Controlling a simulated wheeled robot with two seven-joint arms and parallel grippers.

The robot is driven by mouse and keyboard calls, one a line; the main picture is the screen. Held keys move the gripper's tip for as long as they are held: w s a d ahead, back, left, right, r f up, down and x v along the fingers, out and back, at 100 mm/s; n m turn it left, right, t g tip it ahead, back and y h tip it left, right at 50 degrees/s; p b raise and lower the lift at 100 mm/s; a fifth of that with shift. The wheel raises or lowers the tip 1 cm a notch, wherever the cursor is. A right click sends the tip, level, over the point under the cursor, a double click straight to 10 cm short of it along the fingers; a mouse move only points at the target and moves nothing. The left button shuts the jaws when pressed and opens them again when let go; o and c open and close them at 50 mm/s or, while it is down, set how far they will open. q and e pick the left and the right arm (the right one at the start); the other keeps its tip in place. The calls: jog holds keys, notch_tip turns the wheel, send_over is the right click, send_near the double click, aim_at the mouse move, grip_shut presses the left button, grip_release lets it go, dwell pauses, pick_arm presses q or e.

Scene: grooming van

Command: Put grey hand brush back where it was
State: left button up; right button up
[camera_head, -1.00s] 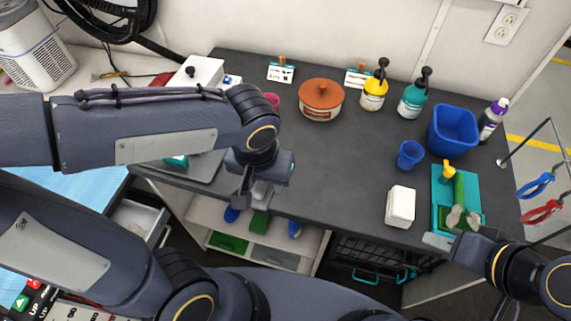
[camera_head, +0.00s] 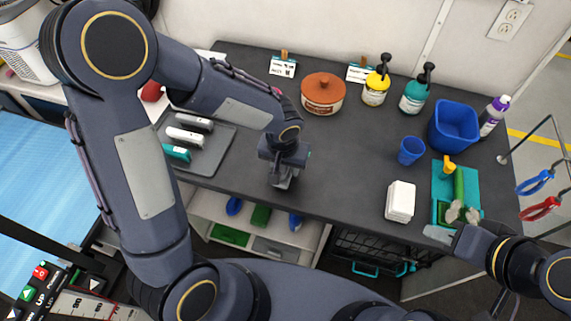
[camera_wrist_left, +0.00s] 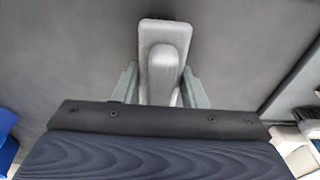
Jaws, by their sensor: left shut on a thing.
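The grey hand brush (camera_wrist_left: 165,45) is between the fingers of my left gripper (camera_wrist_left: 160,85) in the left wrist view, with its rounded handle toward the wrist. In the head view my left gripper (camera_head: 284,182) points down over the front middle of the dark worktop, shut on the brush, which the gripper mostly hides. I cannot tell whether the brush touches the worktop. My right gripper (camera_head: 438,234) is at the worktop's front right, beside the teal tray (camera_head: 441,183); its finger opening is unclear.
A dark tray (camera_head: 219,153) with several handled tools lies left. Blue and green items (camera_head: 261,216) sit on the shelf below. A white stack (camera_head: 400,201), blue cup (camera_head: 411,151), blue bin (camera_head: 453,130), brown pot (camera_head: 322,94) and pump bottles (camera_head: 375,90) stand around clear worktop.

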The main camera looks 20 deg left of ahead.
pick_arm(q)
jog(key=shift+f, duration=0.15)
jog(key=o, duration=1)
jog(key=shift+o, duration=0.2)
jog(key=shift+r, duration=0.55)
jog(key=r, duration=0.3)
jog(key=s+r, duration=0.1)
jog(key=r, duration=0.7)
jog(key=shift+s+r, duration=0.1)
jog(key=shift+s, duration=0.15)
jog(key=s+a+r+n+t+h, duration=0.1)
jog(key=s+a+r+t, duration=0.1)
jog(key=s+a, duration=0.2)
jog(key=s+a+r+n+t+h, duration=0.1)
jog(key=s+a, duration=0.4)
jog(key=s, duration=0.5)
jog(key=shift+s+r+t+h, duration=0.35)
jog(key=shift+t+h, duration=0.25)
jog(key=shift+h, duration=0.2)
